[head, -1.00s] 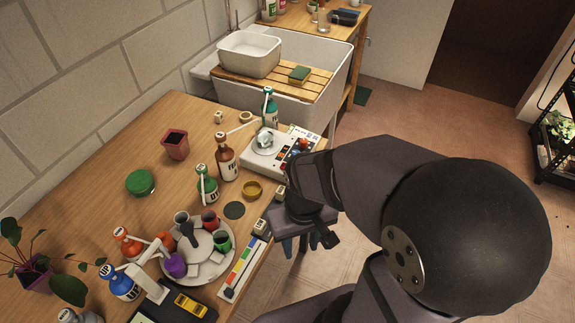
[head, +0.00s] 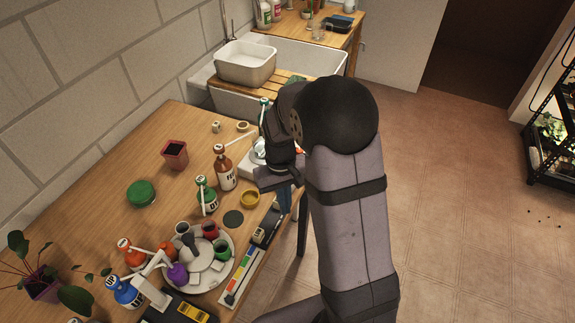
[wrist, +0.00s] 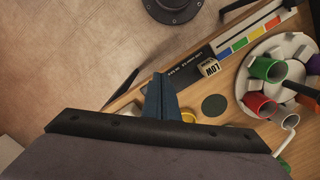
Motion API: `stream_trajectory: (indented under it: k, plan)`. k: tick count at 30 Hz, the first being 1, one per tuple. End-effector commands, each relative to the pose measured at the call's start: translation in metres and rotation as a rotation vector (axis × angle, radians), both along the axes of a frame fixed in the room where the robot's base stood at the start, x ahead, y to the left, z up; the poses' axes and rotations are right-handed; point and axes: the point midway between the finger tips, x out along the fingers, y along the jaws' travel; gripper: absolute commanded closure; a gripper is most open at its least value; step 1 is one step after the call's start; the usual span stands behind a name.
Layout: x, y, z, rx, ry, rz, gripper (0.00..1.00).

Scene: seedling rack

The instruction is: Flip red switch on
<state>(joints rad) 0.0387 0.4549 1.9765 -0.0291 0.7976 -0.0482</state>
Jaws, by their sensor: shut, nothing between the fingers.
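The white switch box (head: 250,166) stands at the table's far right edge in the head view. My arm covers most of it, so the red switch and its position cannot be made out. My gripper (head: 285,209) points down over the table's right edge, on the near side of the box. Its blue-grey fingers are together and empty. In the wrist view the shut fingers (wrist: 162,80) lie over the table edge, near a black strip scale and a block marked LOW.
Brown (head: 224,168) and green (head: 206,196) bottles stand left of my gripper. A yellow dish (head: 250,199) and dark disc (head: 233,218) lie close by. A round tray (head: 222,278) holds several coloured cups. Open floor lies to the right.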

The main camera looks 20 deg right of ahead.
Motion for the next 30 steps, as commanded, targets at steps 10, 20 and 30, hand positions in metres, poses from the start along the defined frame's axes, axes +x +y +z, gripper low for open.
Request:
stream_trajectory:
  k: [10, 20, 30]
  plan:
    - [0.104, -0.014, 0.039, -0.012, -0.058, 0.417, 1.00]
    - [0.157, -0.025, 0.112, -0.047, -0.075, 1.019, 1.00]
    - [0.149, -0.030, 0.151, 0.001, 0.036, 1.630, 1.00]
